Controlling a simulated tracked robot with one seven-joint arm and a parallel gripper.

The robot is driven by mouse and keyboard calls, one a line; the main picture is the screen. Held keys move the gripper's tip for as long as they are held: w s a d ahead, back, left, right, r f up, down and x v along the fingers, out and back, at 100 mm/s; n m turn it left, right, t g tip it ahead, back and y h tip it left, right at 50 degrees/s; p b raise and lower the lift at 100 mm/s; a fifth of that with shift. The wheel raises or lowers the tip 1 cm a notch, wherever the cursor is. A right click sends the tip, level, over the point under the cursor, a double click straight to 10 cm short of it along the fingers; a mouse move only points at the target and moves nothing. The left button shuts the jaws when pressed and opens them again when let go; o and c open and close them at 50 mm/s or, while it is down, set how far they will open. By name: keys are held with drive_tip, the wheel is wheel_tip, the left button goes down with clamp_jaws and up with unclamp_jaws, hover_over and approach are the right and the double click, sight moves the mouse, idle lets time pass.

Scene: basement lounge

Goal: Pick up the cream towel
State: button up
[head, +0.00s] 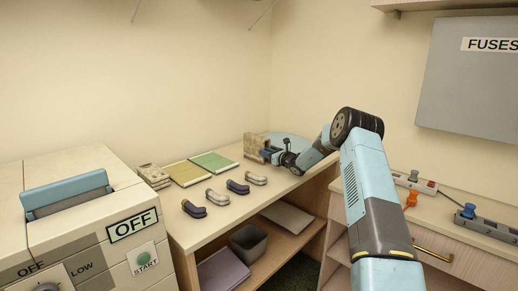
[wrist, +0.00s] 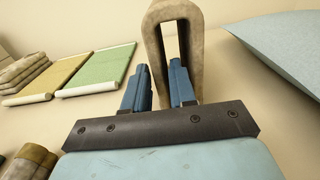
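A beige, arch-shaped thing that looks like the folded cream towel (wrist: 195,40) stands on edge at the far end of the counter. It also shows in the head view (head: 253,143), partly hidden by my gripper. My gripper (wrist: 160,80) is at it, with its two blue fingers apart. The left leg of the arch shows between the fingers, and the right finger overlaps the arch's opening. I cannot tell whether the fingers press on it. In the head view my gripper (head: 268,155) is low over the counter.
A pale blue sheet-like thing (wrist: 285,45) lies close to the right. A green mat (head: 214,162), a yellow mat (head: 187,173) and a beige folded stack (head: 152,174) lie to the left. Several curved pieces (head: 237,187) lie in front. A wall (head: 180,80) stands behind.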

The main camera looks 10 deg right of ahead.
sight(257, 162)
drive_tip(key=shift+x, duration=3.25)
clamp_jaws()
